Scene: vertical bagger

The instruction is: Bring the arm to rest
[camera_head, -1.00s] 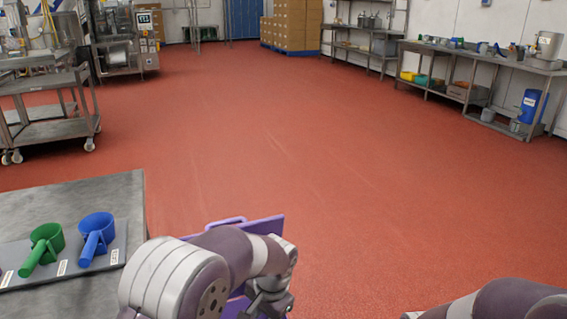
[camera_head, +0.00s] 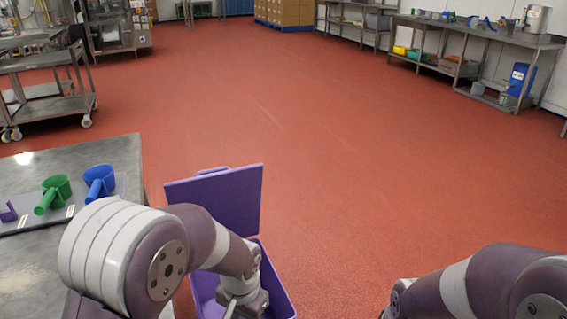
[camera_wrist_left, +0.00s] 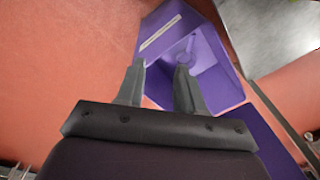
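My left arm (camera_head: 185,245) reaches from the bottom left over an open purple bin (camera_head: 277,284) with its lid (camera_head: 225,195) raised. In the left wrist view my left gripper (camera_wrist_left: 160,66) has its two fingers apart, with nothing between them. The head view hides the left fingers. My right arm (camera_head: 480,287) is bent at the bottom right, and its gripper is out of frame.
A steel table (camera_head: 110,150) at left carries a green scoop (camera_head: 54,194), a blue scoop (camera_head: 99,181) and part of a purple item (camera_head: 8,212). A steel cart (camera_head: 45,90) stands behind. Shelves (camera_head: 475,65) line the back right. The red floor ahead is clear.

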